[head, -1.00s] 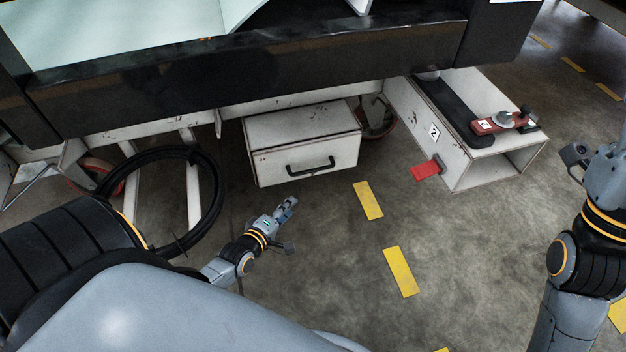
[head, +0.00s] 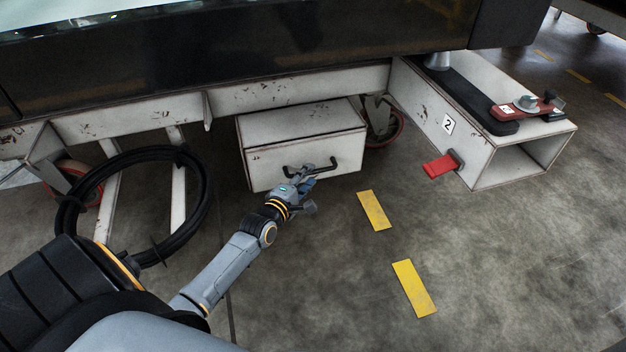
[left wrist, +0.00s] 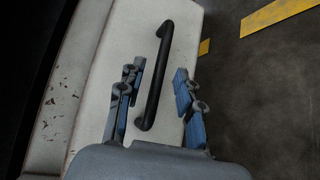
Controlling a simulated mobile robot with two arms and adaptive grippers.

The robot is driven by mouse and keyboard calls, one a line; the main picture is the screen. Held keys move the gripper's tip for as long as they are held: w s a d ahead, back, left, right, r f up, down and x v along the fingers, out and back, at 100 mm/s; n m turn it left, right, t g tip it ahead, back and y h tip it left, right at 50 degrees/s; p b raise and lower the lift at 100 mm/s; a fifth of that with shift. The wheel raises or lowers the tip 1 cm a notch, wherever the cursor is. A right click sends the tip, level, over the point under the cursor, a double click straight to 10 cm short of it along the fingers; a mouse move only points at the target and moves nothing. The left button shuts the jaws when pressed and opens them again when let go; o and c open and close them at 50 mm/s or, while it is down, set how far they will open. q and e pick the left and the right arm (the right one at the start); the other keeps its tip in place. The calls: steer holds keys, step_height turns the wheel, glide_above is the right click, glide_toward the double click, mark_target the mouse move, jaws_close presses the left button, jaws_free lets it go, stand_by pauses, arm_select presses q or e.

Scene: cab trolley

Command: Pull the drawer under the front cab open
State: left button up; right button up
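The drawer (head: 260,165) is a white, worn box under the front cab, with a black bar handle (head: 328,164) on its front face. In the left wrist view the handle (left wrist: 158,75) runs lengthwise between my left gripper's fingers, and the drawer front (left wrist: 122,75) lies behind it. My left gripper (head: 304,180) is open, right at the handle in the head view. In the left wrist view its blue-padded fingertips (left wrist: 158,88) stand apart on either side of the handle, with gaps visible. Whether the drawer is slightly open is not clear. My right gripper is out of view.
A black hose loop (head: 68,215) hangs left of the drawer. A white box beam (head: 470,150) with a red tab (head: 442,165) stands to the right. A caster wheel (head: 392,130) sits beside the drawer. The floor in front is clear, with yellow stripes (head: 414,288).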

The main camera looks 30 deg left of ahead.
mark_target(313, 172)
arm_select(q)
steer(key=shift+w+a+f+b, duration=0.15)
steer(key=shift+w+b, duration=0.45)
steer(key=shift+w, duration=1)
jaws_close()
